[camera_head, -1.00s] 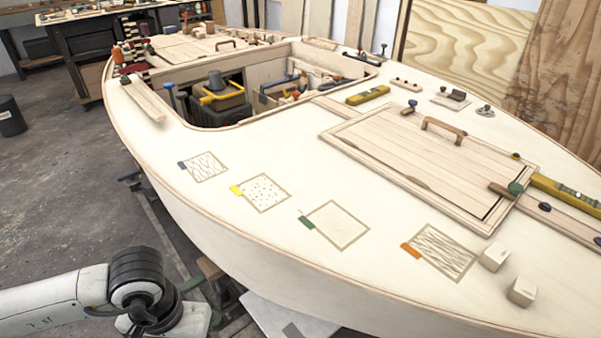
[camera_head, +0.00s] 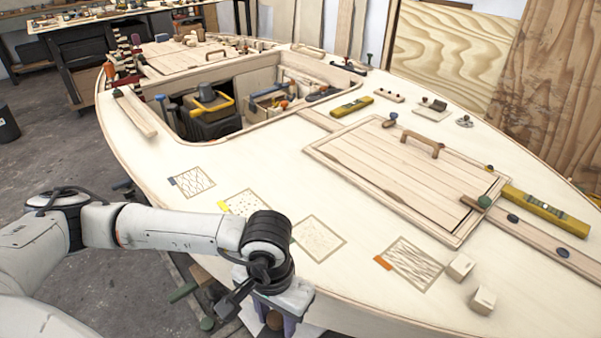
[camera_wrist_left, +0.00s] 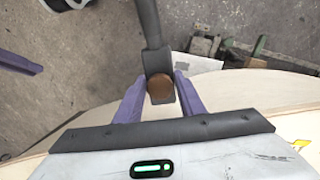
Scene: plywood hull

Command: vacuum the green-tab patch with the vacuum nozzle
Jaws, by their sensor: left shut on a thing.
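The green-tab patch (camera_head: 319,239) is a pale square with a thin tan outline and faint specks on the hull deck. My left gripper (camera_head: 277,325) hangs low beside the hull's near edge, below the patch in the picture and off the deck. In the left wrist view its purple fingers (camera_wrist_left: 160,98) are shut on the vacuum nozzle (camera_wrist_left: 152,35), a dark tube with a brown round part between the fingertips. My right gripper is in neither view.
Patches with a grey tab (camera_head: 193,182), a yellow tab (camera_head: 240,201) and an orange tab (camera_head: 413,264) lie in the same row. Two pale blocks (camera_head: 461,267) (camera_head: 483,300) sit right of the orange one. A hatch panel (camera_head: 405,177) and an open cockpit (camera_head: 245,118) lie farther back.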

